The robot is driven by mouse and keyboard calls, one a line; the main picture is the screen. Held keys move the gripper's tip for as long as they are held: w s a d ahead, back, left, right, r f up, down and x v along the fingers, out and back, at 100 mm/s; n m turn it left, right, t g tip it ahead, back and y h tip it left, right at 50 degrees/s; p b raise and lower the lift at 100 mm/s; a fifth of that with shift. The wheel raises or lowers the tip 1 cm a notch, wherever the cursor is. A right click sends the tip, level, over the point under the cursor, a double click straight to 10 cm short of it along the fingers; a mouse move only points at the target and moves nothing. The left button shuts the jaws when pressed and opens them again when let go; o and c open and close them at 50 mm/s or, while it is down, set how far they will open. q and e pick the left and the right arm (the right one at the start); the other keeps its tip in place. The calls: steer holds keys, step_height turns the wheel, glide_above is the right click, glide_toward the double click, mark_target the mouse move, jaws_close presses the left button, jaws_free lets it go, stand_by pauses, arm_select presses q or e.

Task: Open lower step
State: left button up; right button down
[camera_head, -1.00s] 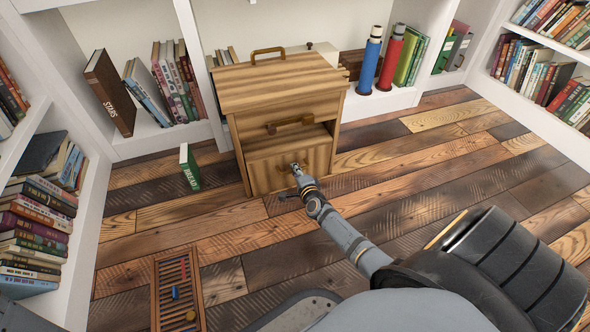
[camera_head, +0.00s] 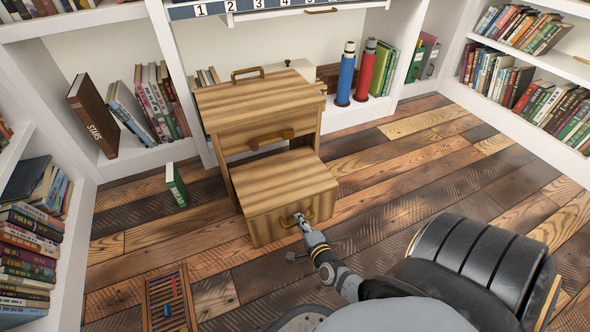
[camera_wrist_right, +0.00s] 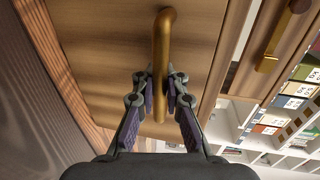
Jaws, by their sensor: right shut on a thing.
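A striped wooden step cabinet (camera_head: 262,105) stands on the plank floor against the white shelving. Its lower step (camera_head: 277,185) is pulled well out from the body, with a flat top and a brass handle (camera_head: 297,219) on its front. My right gripper (camera_head: 301,221) is at that handle. In the right wrist view my right gripper (camera_wrist_right: 160,92) is shut on the brass handle (camera_wrist_right: 163,50), one finger on each side of the bar. Above the step is a second front with a handle (camera_head: 271,138). My left gripper is not in view.
A green book (camera_head: 176,185) stands on the floor left of the cabinet. A slatted wooden tray (camera_head: 169,302) lies on the floor at lower left. Blue (camera_head: 346,75) and red (camera_head: 366,74) cylinders stand behind at right.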

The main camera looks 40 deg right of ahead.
steer(key=shift+s+a, duration=0.1)
steer(key=shift+s, duration=0.2)
steer(key=c, duration=1.4)
jaws_free()
steer(key=v, duration=0.7)
steer(key=shift+s, duration=0.3)
steer(key=shift+r, duration=0.1)
